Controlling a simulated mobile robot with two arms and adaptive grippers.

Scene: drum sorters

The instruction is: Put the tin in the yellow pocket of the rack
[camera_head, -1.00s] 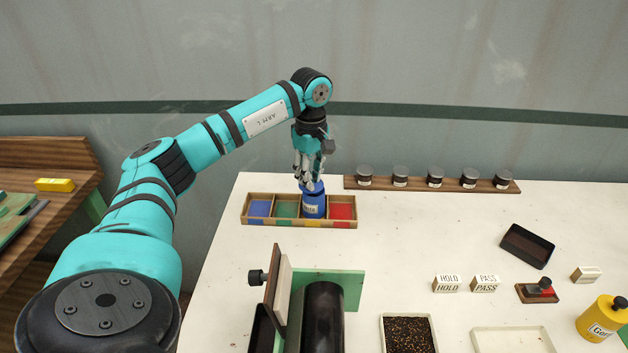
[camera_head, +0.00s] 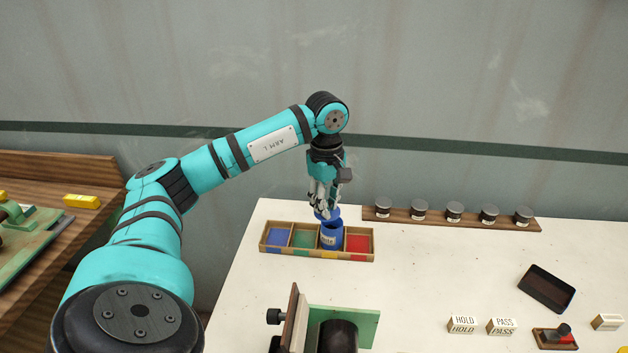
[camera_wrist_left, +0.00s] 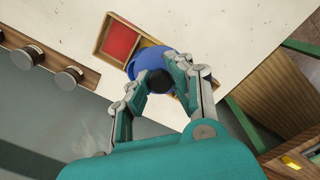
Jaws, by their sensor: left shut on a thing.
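The blue tin (camera_head: 331,238) has a pale label and stands in or just over the third pocket from the left of the wooden rack (camera_head: 284,253). That pocket lies between the green and the red one, with yellow marking on the rack front; the tin hides most of it. My left gripper (camera_head: 323,212) points down from above, its fingers shut at the tin's top. In the left wrist view the fingers close around the dark cap of the tin (camera_wrist_left: 146,62), and a bit of yellow shows beside it. Whether the tin's base touches the pocket floor is hidden. My right gripper is out of view.
Several dark-lidded jars stand on a wooden strip (camera_head: 450,219) behind and right of the rack. A roller device (camera_head: 340,335) is in front. HOLD (camera_head: 463,325) and PASS (camera_head: 502,326) blocks and a dark tray (camera_head: 546,288) lie right. The table between is clear.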

